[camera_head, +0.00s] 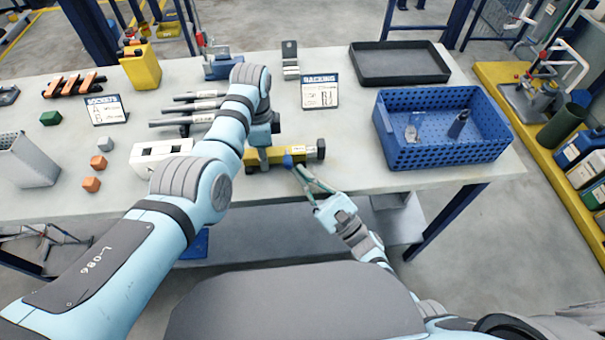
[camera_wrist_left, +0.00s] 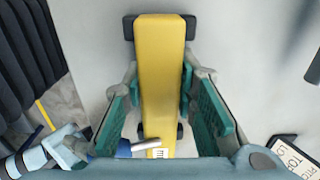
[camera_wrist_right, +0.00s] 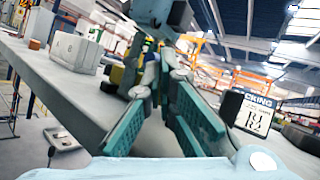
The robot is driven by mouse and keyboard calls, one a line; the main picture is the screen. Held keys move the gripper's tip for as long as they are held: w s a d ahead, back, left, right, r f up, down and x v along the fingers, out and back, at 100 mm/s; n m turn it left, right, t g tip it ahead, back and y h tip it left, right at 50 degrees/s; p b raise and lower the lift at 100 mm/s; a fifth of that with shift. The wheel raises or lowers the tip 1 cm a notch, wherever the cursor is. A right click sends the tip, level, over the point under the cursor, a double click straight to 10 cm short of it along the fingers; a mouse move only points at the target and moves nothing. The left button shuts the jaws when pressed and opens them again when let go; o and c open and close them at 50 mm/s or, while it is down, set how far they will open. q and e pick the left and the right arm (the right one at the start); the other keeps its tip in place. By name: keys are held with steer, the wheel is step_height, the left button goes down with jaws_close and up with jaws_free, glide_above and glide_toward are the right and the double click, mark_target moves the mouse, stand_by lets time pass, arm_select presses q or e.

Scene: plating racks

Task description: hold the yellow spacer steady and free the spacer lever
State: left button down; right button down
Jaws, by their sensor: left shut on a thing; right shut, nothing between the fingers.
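The yellow spacer (camera_head: 290,157) lies along the front edge of the table, with dark ends. My left gripper (camera_head: 262,158) comes down over it. In the left wrist view its fingers (camera_wrist_left: 160,88) stand on both sides of the yellow spacer (camera_wrist_left: 160,50) and grip it. The spacer lever has a blue knob (camera_head: 288,161) on the spacer's front side; in the left wrist view a blue handle with a metal tip (camera_wrist_left: 118,148) lies against its lower part. My right gripper (camera_head: 302,176) is shut and empty, its tips close to the knob. I cannot tell whether they touch.
A blue perforated crate (camera_head: 395,150) stands right of the spacer, with a black tray (camera_head: 365,75) behind it. A white block (camera_head: 148,155), grey rods and a RACKING sign (camera_head: 320,92) stand nearby. Bare tabletop lies between spacer and crate.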

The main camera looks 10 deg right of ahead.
steer(key=shift+a+r+m+g+h, duration=0.1)
steer(key=shift+r+m+g+h, duration=0.2)
steer(key=shift+r+m+h, duration=0.45)
stand_by(0.5)
steer(key=shift+w+r+m+g+h, duration=0.25)
steer(key=shift+r+m+g+h, duration=0.15)
steer(key=shift+r+m+h, duration=0.55)
steer(key=shift+m, duration=0.3)
steer(key=shift+w+r, duration=1.95)
steer(key=shift+w, duration=0.2)
steer(key=s+d+r, duration=0.3)
steer(key=s+d, duration=0.5)
steer(key=s, duration=0.2)
steer(key=shift+s+d, duration=0.3)
steer(key=shift+s, duration=0.1)
